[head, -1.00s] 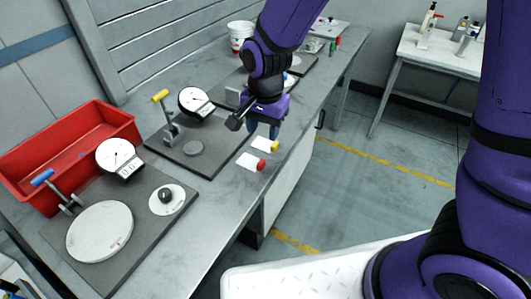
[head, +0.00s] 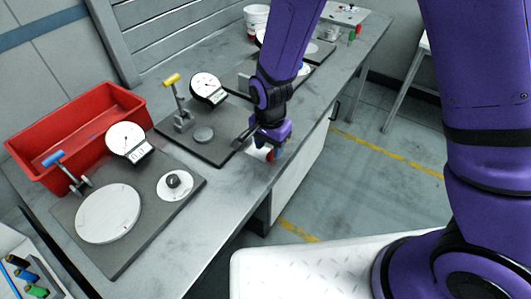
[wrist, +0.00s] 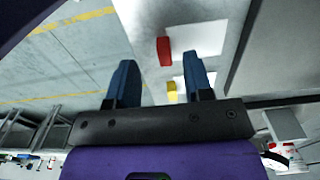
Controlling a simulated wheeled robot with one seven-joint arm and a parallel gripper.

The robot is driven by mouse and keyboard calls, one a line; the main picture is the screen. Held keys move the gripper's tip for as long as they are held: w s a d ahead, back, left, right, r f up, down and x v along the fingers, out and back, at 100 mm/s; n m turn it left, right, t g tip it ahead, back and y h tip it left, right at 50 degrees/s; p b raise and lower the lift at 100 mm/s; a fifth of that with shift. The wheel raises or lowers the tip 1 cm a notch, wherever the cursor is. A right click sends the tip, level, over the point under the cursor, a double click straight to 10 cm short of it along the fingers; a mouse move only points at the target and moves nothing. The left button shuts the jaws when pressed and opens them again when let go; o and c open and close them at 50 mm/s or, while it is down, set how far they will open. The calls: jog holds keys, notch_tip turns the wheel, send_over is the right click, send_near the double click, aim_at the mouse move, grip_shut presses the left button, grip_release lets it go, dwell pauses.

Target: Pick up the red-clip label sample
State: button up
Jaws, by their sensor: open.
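The red-clip label sample is a white card (wrist: 205,37) with a red clip (wrist: 164,51) on its edge, lying on the grey bench. In the head view, its red clip (head: 270,155) shows just beneath my gripper (head: 273,148), which partly hides the card. In the wrist view, my gripper (wrist: 159,62) is open, with blue fingers either side of the line to the red clip. Nothing is held. A second sample with a yellow clip (wrist: 172,92) shows between the fingers in the wrist view; my arm hides it in the head view.
A dark plate with a dial gauge (head: 208,88) and yellow-handled lever stands left of my gripper. A nearer plate holds another gauge (head: 127,140) and a round disc (head: 108,213). A red bin (head: 75,130) is at the left. The bench's front edge lies close to the samples.

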aim_at(269, 155)
jog(key=shift+w+f, duration=0.2)
jog(key=shift+f, duration=1.95)
jog(key=shift+c, duration=0.2)
grip_shut()
